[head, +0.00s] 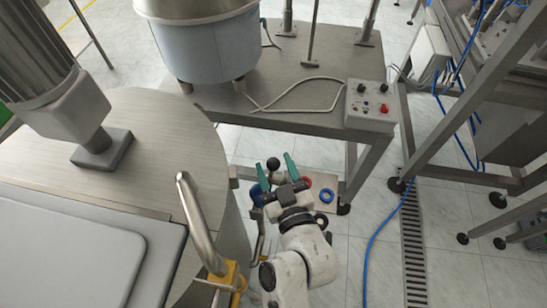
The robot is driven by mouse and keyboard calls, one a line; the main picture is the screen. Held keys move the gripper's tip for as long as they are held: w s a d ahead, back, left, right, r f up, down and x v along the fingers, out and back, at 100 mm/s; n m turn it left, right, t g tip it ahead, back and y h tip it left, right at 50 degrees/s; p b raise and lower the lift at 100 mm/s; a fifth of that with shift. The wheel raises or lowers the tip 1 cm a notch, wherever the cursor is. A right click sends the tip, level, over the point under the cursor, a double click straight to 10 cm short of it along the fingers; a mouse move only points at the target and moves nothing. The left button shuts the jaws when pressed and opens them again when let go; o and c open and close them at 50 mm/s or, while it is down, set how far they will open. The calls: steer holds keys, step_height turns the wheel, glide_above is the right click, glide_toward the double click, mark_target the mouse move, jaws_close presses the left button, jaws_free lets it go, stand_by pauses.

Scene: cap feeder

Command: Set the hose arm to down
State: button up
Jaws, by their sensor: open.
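My gripper (277,173) is at the lower centre in the head view, with its two teal fingers spread apart. A black ball knob (273,164) shows between the fingertips; I cannot tell whether they touch it. A bent metal pipe (193,215) rises beside the round steel vessel, left of my gripper, with a yellow part (236,277) near its lower end. It may be the hose arm, but I cannot tell for sure. My gripper and wrist hide what lies beneath the knob.
The round steel vessel top (165,125) fills the left. A steel table (225,98) behind carries a hopper bowl (208,45) and a control box (370,103). Blue and red rings (326,195) lie beyond my gripper. A blue hose (376,235) and drain grate (414,250) cross the floor right.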

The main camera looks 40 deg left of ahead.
steer(key=shift+x, duration=0.8)
jaws_close()
